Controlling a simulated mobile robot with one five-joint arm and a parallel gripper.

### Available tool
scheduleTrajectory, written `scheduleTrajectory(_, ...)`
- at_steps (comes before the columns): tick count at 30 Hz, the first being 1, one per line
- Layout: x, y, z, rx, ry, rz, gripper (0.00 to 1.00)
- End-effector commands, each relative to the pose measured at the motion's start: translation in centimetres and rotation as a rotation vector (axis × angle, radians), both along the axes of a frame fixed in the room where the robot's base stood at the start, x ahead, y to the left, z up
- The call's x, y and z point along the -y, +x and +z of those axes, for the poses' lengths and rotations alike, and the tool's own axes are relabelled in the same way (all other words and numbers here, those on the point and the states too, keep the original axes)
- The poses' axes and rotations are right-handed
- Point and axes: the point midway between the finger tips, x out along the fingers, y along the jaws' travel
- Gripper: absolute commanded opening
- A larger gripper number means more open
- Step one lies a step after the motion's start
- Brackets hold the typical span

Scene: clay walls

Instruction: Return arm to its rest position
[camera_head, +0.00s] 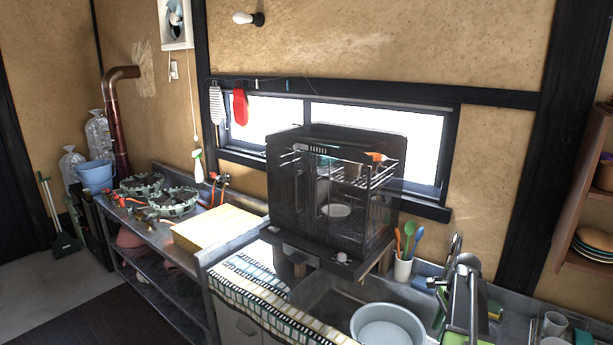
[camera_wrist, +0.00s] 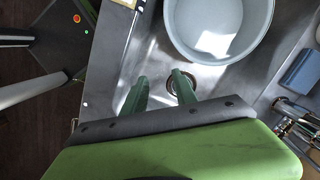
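My gripper (camera_wrist: 161,80) shows in the wrist view as a green body with two green fingers. The fingers are apart with nothing between them. It is above the metal sink (camera_wrist: 145,55), with the round drain just by the right finger. A pale round basin (camera_wrist: 218,25) lies just beyond the fingertips. In the head view a grey upright part with green at its foot stands at the lower right, right of the basin (camera_head: 387,327); I cannot tell for sure whether it is my arm.
A dark glass-fronted cabinet (camera_head: 332,190) stands behind the sink. A cup of coloured utensils (camera_head: 403,268) stands right of it. Cups (camera_head: 553,324) are at the lower right. A patterned cloth (camera_head: 262,290) hangs over the left counter edge.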

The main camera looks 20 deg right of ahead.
Motion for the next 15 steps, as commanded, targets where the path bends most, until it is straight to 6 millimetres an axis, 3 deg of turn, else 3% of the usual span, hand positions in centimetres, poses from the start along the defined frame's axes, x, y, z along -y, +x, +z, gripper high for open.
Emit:
scheduleTrajectory(3, -7.6, 3.9, -1.9, -0.003, -0.006, 0.129, 0.34)
scheduleTrajectory(7, -18.4, 7.2, -3.8, 0.001, -0.023, 0.356, 0.34)
scheduleTrajectory(12, -31.4, 8.0, -5.9, 0.018, -0.051, 0.72, 0.34)
scheduleTrajectory(15, -37.4, 7.1, -6.8, 0.032, -0.068, 0.939, 0.34)
